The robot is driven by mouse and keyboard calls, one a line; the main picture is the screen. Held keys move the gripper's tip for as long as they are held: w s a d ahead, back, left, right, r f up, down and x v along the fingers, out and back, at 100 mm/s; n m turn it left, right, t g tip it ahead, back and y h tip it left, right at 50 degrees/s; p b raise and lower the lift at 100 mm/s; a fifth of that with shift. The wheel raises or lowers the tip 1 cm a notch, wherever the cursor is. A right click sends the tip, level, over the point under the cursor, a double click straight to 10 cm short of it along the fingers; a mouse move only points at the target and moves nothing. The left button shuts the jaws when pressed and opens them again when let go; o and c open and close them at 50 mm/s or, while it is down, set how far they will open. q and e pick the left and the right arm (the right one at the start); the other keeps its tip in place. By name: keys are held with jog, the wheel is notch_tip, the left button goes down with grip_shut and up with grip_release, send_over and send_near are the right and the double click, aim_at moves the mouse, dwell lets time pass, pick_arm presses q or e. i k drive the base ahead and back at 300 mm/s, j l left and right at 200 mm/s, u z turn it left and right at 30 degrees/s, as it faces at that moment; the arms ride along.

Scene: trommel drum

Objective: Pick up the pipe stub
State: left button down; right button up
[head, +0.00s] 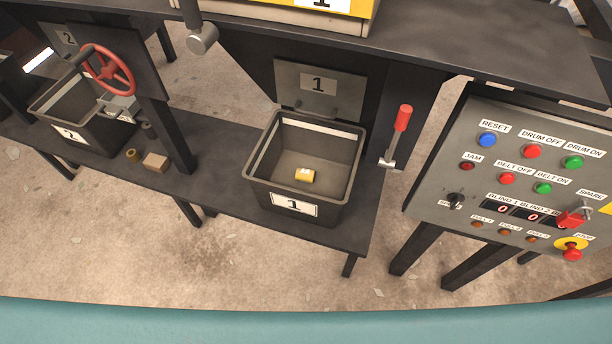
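A small tan-brown, round piece (132,155) on the dark shelf between the two bins looks most like the pipe stub. It is too small to tell for certain. It lies just left of a tan block (155,162), close to it. A dark round piece (148,130) is behind them, partly hidden by the black post. A small yellow block (304,175) lies on the floor of bin 1 (255,168). Neither of my grippers shows in the head view.
A red handwheel (108,70) stands above bin 2 (92,144) at the left. A red-handled lever (402,118) is right of bin 1. A button panel (470,200) stands at the right. The shelf (215,182) is bare between the block and bin 1.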

aim_at(303, 175)
jog(key=i+j+z, duration=0.15)
jog(key=j, duration=0.2)
jog(key=i+j+z, duration=0.15)
jog(key=j, duration=0.2)
jog(key=i+j+z, duration=0.1)
jog(key=j, duration=0.3)
jog(key=i, duration=0.05)
